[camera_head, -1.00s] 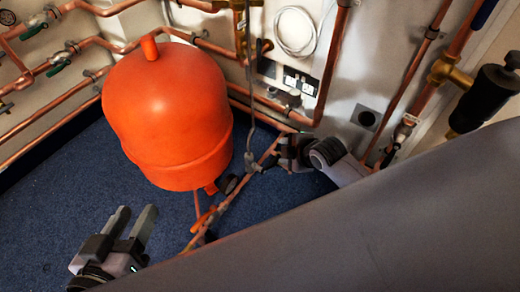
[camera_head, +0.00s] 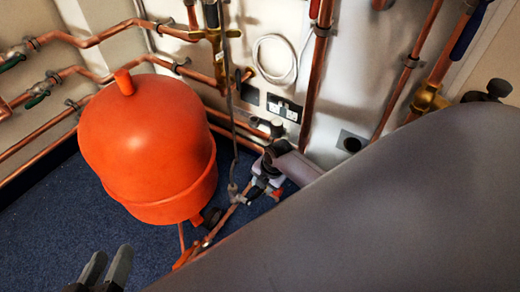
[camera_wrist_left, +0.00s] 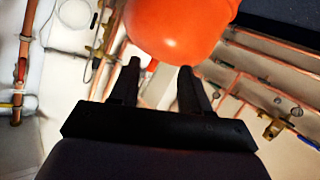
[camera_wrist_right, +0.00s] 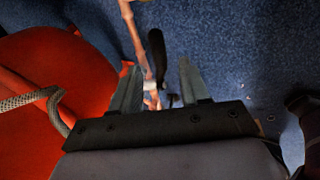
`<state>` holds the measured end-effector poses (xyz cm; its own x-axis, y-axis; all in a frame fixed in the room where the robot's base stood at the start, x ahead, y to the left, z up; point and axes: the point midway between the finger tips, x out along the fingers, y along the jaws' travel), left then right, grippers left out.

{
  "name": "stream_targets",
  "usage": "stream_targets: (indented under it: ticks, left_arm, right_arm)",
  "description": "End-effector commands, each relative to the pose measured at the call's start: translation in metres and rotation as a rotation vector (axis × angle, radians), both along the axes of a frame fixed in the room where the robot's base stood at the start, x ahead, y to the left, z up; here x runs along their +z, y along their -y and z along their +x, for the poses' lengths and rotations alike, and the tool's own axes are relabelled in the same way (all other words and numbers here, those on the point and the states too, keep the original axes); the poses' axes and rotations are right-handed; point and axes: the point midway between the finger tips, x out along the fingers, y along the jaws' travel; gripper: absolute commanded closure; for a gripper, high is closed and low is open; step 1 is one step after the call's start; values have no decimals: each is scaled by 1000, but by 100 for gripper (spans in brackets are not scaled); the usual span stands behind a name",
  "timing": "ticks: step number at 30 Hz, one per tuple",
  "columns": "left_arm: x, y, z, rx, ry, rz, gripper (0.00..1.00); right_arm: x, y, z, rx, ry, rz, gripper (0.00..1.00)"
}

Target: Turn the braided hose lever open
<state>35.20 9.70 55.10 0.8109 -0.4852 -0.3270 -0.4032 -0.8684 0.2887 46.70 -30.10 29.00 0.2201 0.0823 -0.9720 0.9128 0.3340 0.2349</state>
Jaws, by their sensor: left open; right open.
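The grey braided hose (camera_head: 235,130) hangs down beside the orange tank to a fitting on the copper pipe near the floor. It curves across the left of the right wrist view (camera_wrist_right: 35,97). A black lever (camera_wrist_right: 156,50) on the pipe shows there, ahead of and between the fingertips of my open right gripper (camera_wrist_right: 160,75); I cannot tell whether they touch. In the head view, my right gripper (camera_head: 258,188) is by the hose's lower end, partly hidden by my arm. My left gripper (camera_head: 107,262) is open and empty at the bottom left, away from the hose.
The large orange tank (camera_head: 155,140) stands left of the hose. Copper pipes (camera_head: 80,70) with green-handled valves line the left wall. A socket plate (camera_head: 284,108) and a coiled white cable (camera_head: 275,60) are on the back wall. Blue carpet (camera_head: 60,205) is clear at the left.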

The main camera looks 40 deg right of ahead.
Motion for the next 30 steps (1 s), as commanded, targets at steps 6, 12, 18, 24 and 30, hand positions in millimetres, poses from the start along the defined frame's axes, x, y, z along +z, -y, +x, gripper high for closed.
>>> stream_targets:
  ticks: [6, 12, 18, 24, 30]
  left_arm:
    - [1, -15, -4, 21, 110, 78, 53]
    - [4, -20, -6, 32, 150, 110, 53]
    - [5, -21, -6, 34, 157, 116, 53]
    - [5, -20, -6, 34, 157, 115, 53]
    - [5, -20, -6, 33, 156, 114, 53]
  right_arm:
    - [-30, -2, 7, -1, 2, 0, 55]
    - [-39, -3, 9, -1, 2, -1, 55]
    - [-40, -3, 10, -1, 2, -1, 55]
    - [-40, -3, 10, -1, 2, -1, 81]
    - [-40, -3, 10, -1, 2, -1, 100]
